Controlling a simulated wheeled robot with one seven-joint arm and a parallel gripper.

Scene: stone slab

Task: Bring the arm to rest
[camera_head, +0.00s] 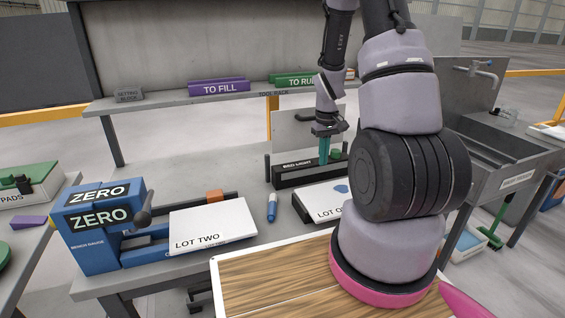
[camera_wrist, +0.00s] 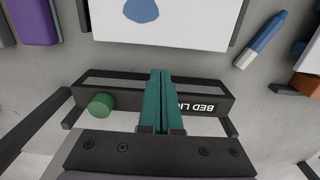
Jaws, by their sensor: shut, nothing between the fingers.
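Below the fingers lies the black holder (camera_wrist: 205,103), marked "BED LIGHT" in part, with a green knob (camera_wrist: 101,105). The fingers cover part of its label. I cannot tell whether they touch it.
The blue ZERO gauge (camera_head: 95,230) stands left. A tool rack (camera_head: 240,96) spans the back; a sink (camera_head: 490,140) is right.

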